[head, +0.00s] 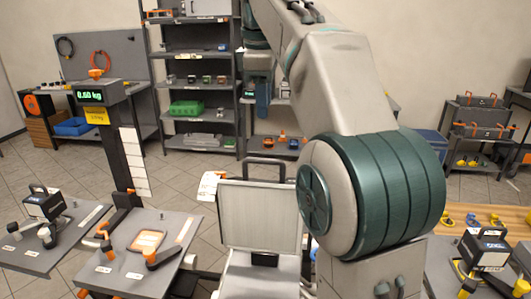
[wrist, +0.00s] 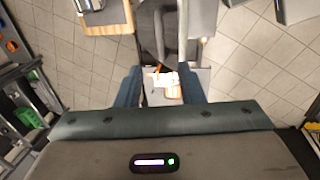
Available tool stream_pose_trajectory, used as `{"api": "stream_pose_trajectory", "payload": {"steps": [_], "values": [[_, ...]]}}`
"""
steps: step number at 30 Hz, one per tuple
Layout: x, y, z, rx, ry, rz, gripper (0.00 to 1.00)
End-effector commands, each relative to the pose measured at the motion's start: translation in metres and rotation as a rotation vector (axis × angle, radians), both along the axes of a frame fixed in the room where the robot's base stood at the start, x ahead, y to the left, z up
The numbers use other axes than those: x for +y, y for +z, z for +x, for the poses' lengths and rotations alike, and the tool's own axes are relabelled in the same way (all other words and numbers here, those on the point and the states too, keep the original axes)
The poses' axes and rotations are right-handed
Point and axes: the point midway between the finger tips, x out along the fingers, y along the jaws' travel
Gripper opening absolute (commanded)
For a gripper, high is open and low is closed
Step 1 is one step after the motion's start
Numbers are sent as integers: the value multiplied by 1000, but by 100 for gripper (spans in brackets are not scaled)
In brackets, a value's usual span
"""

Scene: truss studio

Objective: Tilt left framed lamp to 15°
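A pale rectangular panel in a dark grey frame (head: 258,215) stands upright near the middle of the head view, partly beside my arm; it looks like the framed lamp. A dark handle (head: 265,162) rises behind its top edge. A white label with orange marks (head: 210,186) is at its upper left; the angle is unreadable. In the wrist view my gripper (wrist: 160,88) has its two blue fingers spread, with a gap between them. A bright white and orange patch (wrist: 162,82) shows through the gap, below the fingers. I see no contact.
Grey workbenches with small devices stand at left (head: 150,245) and right (head: 470,275). A post with a weight display (head: 90,95) stands at left. Shelves (head: 200,90) line the back wall. Tiled floor (head: 175,185) lies open between them.

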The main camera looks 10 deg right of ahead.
Motion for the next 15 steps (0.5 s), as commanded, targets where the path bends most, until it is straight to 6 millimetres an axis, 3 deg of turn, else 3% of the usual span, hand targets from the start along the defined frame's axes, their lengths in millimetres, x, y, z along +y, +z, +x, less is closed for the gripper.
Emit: {"api": "stream_pose_trajectory", "payload": {"steps": [5, 15], "values": [[-1, -18, 3, 4, 3, -1, 35], [-6, -81, 14, 4, 1, 0, 35]]}}
